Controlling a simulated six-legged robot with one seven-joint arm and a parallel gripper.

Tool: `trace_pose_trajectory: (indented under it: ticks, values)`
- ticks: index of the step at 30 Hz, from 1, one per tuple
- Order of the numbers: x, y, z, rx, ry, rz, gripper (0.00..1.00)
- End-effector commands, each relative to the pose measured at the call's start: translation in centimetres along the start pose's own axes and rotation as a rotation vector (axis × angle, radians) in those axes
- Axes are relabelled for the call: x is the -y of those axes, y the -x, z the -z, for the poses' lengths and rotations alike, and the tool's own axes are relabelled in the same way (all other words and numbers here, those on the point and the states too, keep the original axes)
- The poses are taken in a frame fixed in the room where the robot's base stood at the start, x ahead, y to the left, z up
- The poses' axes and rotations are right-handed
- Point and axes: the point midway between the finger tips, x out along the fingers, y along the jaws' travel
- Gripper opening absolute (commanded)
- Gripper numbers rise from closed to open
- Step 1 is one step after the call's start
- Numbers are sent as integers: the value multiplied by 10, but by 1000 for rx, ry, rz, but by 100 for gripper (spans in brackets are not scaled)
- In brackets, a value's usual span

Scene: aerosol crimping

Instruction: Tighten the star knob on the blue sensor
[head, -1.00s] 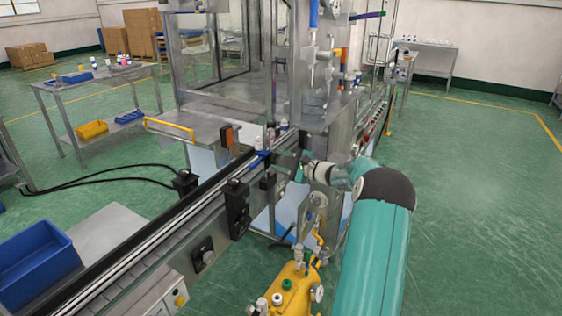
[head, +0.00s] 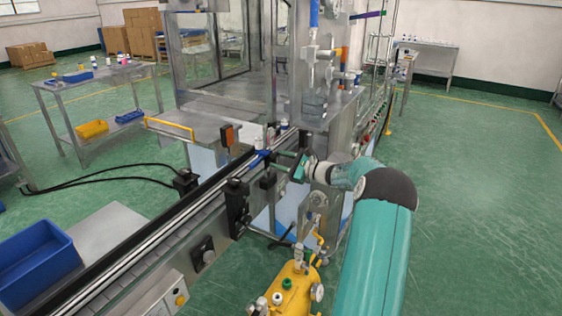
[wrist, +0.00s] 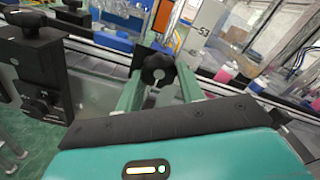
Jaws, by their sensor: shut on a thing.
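The blue sensor (head: 258,158) sits at the conveyor's side rail in the head view. The black star knob (wrist: 158,68) faces me in the wrist view, on a dark bracket. My gripper (wrist: 159,78) has its two green fingers on either side of the knob and is shut on it. In the head view my gripper (head: 277,166) reaches the rail from the right, just beside the blue sensor. The knob is hard to make out there because it is small and close to the fingers.
The conveyor (head: 150,225) runs diagonally past the gripper. A black bracket block (head: 237,205) stands on its near side. A yellow tank (head: 294,285) with valves and a gauge stands below the arm. A blue bin (head: 38,262) is at lower left. Open green floor lies to the right.

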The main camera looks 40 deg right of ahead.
Motion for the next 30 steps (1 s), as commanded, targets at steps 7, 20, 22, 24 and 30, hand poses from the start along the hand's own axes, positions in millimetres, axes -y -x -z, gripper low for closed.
trace_pose_trajectory:
  ticks: [7,20,22,24,30]
  values:
    - [0,0,0,1,0,0,59]
    - [1,13,0,-1,1,1,59]
    - [1,24,0,-2,2,2,59]
    - [1,38,0,-2,1,2,59]
    - [1,84,0,-2,1,3,59]
